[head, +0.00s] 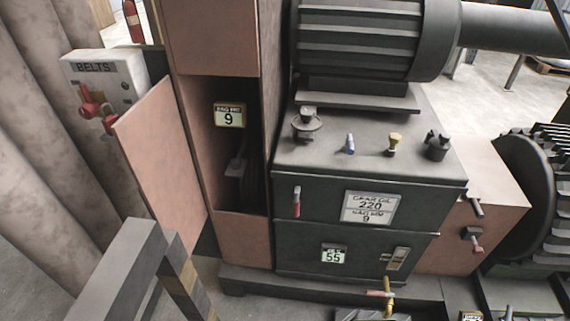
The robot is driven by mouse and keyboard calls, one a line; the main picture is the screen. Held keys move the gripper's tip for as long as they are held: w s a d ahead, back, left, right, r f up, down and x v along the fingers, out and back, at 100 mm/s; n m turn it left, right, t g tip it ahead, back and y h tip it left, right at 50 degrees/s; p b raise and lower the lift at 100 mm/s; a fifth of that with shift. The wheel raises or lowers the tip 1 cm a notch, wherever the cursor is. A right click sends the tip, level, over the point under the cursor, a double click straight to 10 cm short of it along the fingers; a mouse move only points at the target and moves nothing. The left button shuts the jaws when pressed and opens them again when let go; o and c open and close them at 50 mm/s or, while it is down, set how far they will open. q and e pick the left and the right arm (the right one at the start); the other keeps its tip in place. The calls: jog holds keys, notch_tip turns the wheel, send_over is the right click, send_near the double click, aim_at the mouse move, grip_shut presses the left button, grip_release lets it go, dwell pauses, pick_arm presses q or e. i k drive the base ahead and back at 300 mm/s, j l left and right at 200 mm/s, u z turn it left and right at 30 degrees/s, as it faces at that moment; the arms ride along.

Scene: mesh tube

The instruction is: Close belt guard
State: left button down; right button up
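The belt guard is a tall reddish-brown housing (210,38) left of the grey gearbox. Its hinged door panel (160,165) stands open, swung out to the left. Neither of my grippers can be made out in the head view.
A grey box labelled BELTS (105,75) with red handles stands behind the door. A grey frame with a striped post (125,265) stands at the lower left, near the door. The gearbox (370,205) carries knobs, levers and labels. Pale floor shows at the upper right.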

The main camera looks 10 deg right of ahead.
aim_at(151, 137)
jog(key=i+j+z, duration=0.1)
jog(key=j+z, duration=0.15)
jog(key=j, duration=0.45)
jog(key=j+z, duration=0.25)
jog(key=j, duration=0.4)
jog(key=j+z, duration=0.3)
jog(key=j, duration=0.4)
jog(key=k+j+z, duration=0.25)
jog(key=j, duration=0.4)
jog(key=i+j, duration=0.05)
jog(key=i, duration=0.05)
